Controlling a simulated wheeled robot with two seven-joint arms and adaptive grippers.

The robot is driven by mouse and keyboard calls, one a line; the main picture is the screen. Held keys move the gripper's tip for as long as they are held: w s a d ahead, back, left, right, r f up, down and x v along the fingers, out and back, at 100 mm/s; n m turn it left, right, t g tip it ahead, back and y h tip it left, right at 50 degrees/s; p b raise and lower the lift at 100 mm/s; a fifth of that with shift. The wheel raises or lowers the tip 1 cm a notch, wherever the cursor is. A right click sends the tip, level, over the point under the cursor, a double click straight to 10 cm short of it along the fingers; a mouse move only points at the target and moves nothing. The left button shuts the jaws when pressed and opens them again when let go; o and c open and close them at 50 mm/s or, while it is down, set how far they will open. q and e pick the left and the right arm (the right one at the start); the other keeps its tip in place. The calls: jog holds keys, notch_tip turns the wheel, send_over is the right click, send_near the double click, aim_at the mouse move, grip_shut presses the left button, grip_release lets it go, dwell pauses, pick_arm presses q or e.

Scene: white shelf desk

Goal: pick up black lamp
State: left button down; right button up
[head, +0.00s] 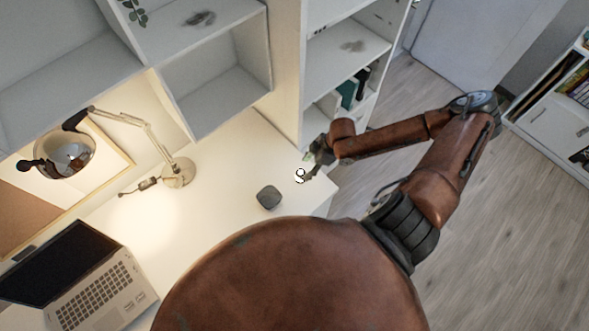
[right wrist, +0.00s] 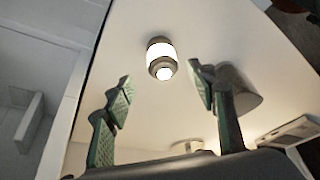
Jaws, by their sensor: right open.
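A small lamp with dark caps and a glowing white band (right wrist: 160,57) stands on the white desk in the right wrist view. In the head view it is a small black-and-white shape (head: 300,176) near the desk's right edge. My right gripper (right wrist: 161,88) is open, and the lamp shows beyond the gap between its fingertips, apart from both. In the head view the right gripper (head: 310,164) is just above and right of the lamp, partly overlapping it. My left gripper is not in view.
A dark grey rounded block (head: 269,197) stands left of the small lamp; it shows behind a finger in the wrist view (right wrist: 238,92). A desk lamp with a shiny head (head: 66,153) and a laptop (head: 85,278) are further left. White shelves (head: 215,85) border the back.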

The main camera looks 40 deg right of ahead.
aim_at(304, 173)
jog(key=shift+a+f, duration=0.15)
jog(key=shift+f, duration=0.35)
jog(key=x, duration=0.2)
jog(key=shift+s+a+f, duration=0.1)
jog(key=shift+f, duration=0.2)
jog(key=x, duration=0.2)
jog(key=shift+f, duration=0.25)
jog(key=shift+a+f, duration=0.15)
jog(key=shift+f, duration=0.15)
jog(key=shift+w+f, duration=0.1)
jog(key=shift+w, duration=0.1)
jog(key=shift+c, duration=0.6)
jog(key=c, duration=0.9)
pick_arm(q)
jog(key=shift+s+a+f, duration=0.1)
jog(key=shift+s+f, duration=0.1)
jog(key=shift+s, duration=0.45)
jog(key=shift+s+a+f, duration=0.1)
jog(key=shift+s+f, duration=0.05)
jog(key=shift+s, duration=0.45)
pick_arm(e)
jog(key=shift+c, duration=1.3)
